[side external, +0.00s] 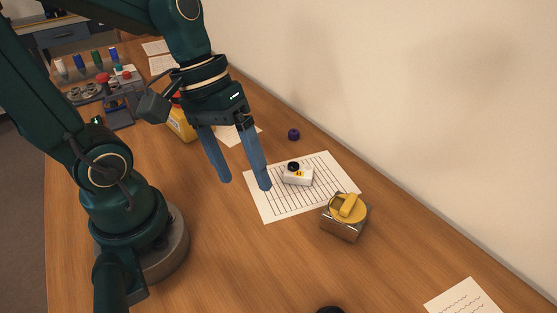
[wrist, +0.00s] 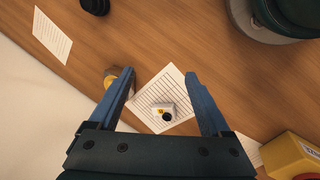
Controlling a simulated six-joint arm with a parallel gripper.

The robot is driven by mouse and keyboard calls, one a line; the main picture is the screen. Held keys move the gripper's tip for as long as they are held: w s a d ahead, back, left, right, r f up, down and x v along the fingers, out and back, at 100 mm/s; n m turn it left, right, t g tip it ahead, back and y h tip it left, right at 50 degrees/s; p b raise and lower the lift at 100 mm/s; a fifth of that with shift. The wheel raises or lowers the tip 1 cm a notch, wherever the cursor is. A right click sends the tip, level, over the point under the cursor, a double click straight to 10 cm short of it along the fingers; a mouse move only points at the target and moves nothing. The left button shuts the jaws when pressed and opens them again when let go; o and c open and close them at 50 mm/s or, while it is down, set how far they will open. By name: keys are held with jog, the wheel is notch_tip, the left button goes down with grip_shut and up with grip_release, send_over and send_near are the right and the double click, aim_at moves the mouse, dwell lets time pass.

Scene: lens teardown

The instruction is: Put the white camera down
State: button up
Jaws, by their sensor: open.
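The white camera (side external: 297,175) is a small white box with a black lens and a yellow mark. It rests on a lined sheet of paper (side external: 262,203) on the wooden table. The wrist view also shows the camera (wrist: 162,112), between my two fingers in the picture and below them. My gripper (side external: 245,186) has blue fingers spread wide, with nothing between them. In the side view its fingertips are above and left of the camera, apart from it.
A metal box with a yellow lid (side external: 345,215) stands close to the sheet. A purple knob (side external: 293,134) lies near the wall. A yellow box (side external: 182,122) is behind my gripper, with a parts rack (side external: 118,105) farther left. The table front is mostly clear.

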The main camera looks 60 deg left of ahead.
jog(key=shift+s+a+r+m+t+y, duration=0.1)
jog(key=shift+a+r+m+t+y, duration=0.4)
jog(key=shift+r+m+t, duration=0.3)
jog(key=shift+s+a+r+m+t+y, duration=0.1)
jog(key=shift+a+r+m+t+y, duration=0.15)
jog(key=shift+r+m+t+y, duration=0.45)
jog(key=shift+s+a+r+m+t+y, duration=0.1)
jog(key=shift+a+r+m+t+y, duration=0.4)
jog(key=shift+m, duration=0.5)
jog(key=shift+d+f, duration=0.1)
